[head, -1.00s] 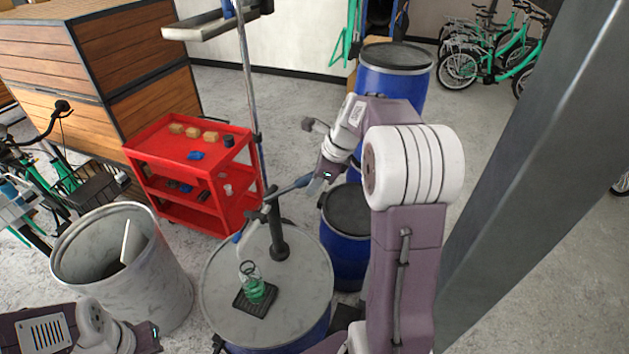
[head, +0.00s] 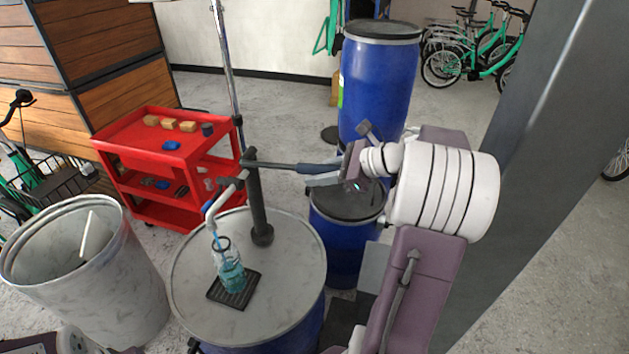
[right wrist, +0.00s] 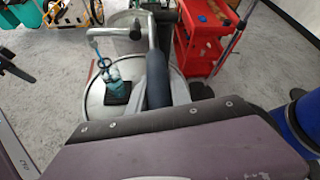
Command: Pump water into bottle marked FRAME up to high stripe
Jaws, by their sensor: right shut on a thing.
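A hand pump stands on a grey-topped drum (head: 190,285), with a dark post (head: 257,195) and a bent spout (head: 225,200). My right gripper (head: 328,176) is shut on the outer end of the pump handle (head: 285,167), which is about level. A clear bottle (head: 231,275) stands upright on a black mat (head: 238,300) under the spout; it also shows in the right wrist view (right wrist: 112,77). A thin blue stream (head: 215,238) runs down to its mouth. It looks filled with blue-green; its marking, stripes and exact water level are too small to read. My left gripper is out of view.
A grey bin (head: 120,270) stands left of the drum. A red cart (head: 190,180) with small boxes is behind. Blue barrels (head: 378,90) stand behind and right of the drum, and a grey pillar (head: 545,140) rises at the right.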

